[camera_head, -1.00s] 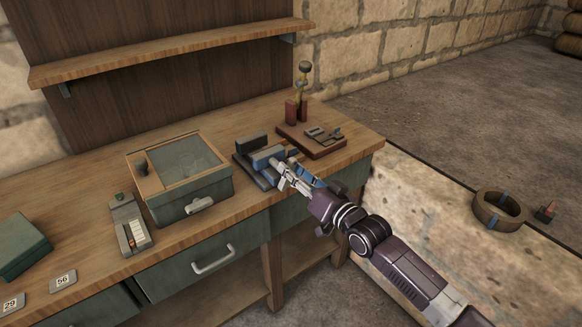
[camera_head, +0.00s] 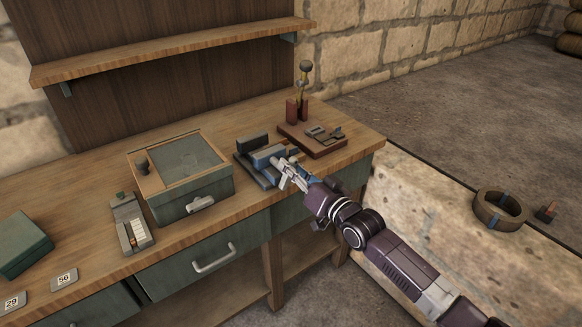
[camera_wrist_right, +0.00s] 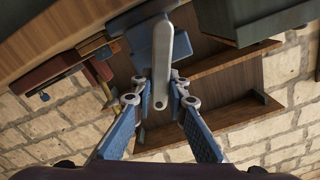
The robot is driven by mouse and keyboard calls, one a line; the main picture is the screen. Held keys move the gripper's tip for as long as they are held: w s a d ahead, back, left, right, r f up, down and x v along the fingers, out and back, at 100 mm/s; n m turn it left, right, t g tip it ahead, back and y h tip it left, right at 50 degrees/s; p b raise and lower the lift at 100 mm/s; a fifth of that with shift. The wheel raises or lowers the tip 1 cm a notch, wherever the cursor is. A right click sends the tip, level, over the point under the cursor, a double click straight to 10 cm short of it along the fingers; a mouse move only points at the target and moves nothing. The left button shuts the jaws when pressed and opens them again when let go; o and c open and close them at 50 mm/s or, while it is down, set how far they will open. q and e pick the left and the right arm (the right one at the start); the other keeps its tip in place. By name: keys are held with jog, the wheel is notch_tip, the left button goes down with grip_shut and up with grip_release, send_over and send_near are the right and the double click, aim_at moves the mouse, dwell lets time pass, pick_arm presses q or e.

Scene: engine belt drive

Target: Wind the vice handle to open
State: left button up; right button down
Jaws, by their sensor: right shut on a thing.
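The vice (camera_head: 252,144) sits near the front edge of the workbench, right of the glass-lidded box. It has a dark grey block and a blue body. In the right wrist view, its blue part (camera_wrist_right: 141,57) is behind a pale grey handle bar (camera_wrist_right: 162,62) with a rounded end. My right gripper (camera_head: 279,166) reaches the front of the vice. In the right wrist view, the gripper (camera_wrist_right: 159,84) has one finger on each side of the bar and is shut on it. In the head view the gripper mostly hides the handle. My left gripper is out of view.
A wooden board with small metal parts (camera_head: 322,135) and a red stand lie behind and right of the vice. The lidded box (camera_head: 183,170) is to its left. A drawer handle (camera_head: 214,260) sticks out below. The bench front between box and vice is clear.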

jog(key=n, duration=0.3)
jog(key=s+n, duration=0.1)
jog(key=n, duration=0.1)
jog(key=shift+a+r, duration=0.2)
jog(key=shift+r, duration=0.15)
jog(key=shift+w, duration=0.1)
jog(key=c, duration=2.3)
grip_release()
jog(key=o, duration=0.4)
jog(key=shift+w+a+f, duration=0.25)
jog(key=shift+a, duration=0.05)
jog(key=shift+s+d, duration=0.1)
jog(key=shift+s, duration=0.05)
jog(key=v, duration=1.2)
